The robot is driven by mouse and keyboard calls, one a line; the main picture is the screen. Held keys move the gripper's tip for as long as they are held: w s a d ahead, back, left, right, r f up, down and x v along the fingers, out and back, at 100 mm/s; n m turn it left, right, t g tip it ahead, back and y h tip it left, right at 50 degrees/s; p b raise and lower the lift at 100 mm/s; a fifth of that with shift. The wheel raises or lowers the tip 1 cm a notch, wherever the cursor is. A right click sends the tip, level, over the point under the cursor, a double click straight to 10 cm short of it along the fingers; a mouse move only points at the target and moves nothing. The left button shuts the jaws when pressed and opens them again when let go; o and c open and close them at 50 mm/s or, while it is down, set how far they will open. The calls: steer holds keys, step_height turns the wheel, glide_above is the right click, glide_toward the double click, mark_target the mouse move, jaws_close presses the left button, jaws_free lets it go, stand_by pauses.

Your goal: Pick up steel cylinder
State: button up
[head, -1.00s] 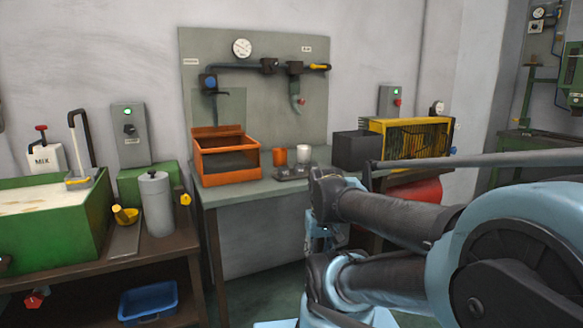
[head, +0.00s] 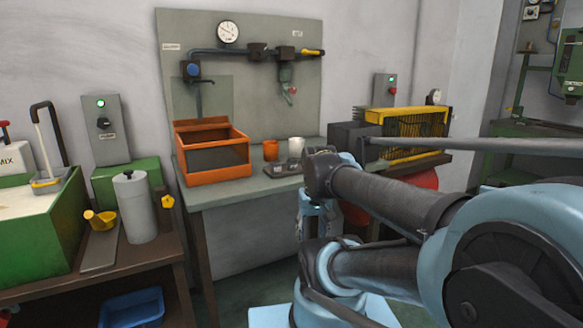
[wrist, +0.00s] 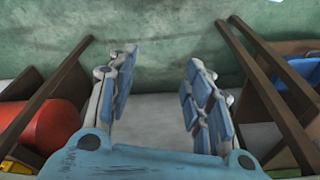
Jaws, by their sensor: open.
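A grey metal canister (head: 136,207) with a small knob on top stands upright on the left bench. A low dark tray (head: 284,169) on the middle bench holds small grey metal pieces, too small to tell their shapes for sure. Which of these is the steel cylinder I cannot tell. My gripper (wrist: 161,58) is open and empty in the wrist view, its two blue-padded fingers apart over the floor. No grey cylinder shows in the wrist view. In the head view my arm hides part of the middle bench's right end.
An orange box (head: 213,176), an orange cup (head: 271,150) and a white cup (head: 296,147) stand on the middle bench. A yellow scoop (head: 100,220) is beside the canister. A yellow cage machine (head: 415,132) stands at right. Bench legs flank my gripper.

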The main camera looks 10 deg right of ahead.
steer(key=w+r+m+g, duration=0.1)
steer(key=w+r+m, duration=0.7)
steer(key=w+r, duration=0.9)
step_height(320, 180, up, 11)
steer(key=m+g, duration=0.1)
steer(key=m, duration=0.7)
glide_above(292, 159)
steer(key=f, duration=1.2)
steer(key=shift+w+a, duration=0.1)
steer(key=shift+a, duration=0.25)
steer(key=shift+d+f, duration=0.15)
steer(key=shift+f, duration=1.2)
steer(key=shift+d+f, duration=0.15)
steer(key=shift+f, duration=1.2)
steer(key=shift+c, duration=0.5)
steer(key=c, duration=1)
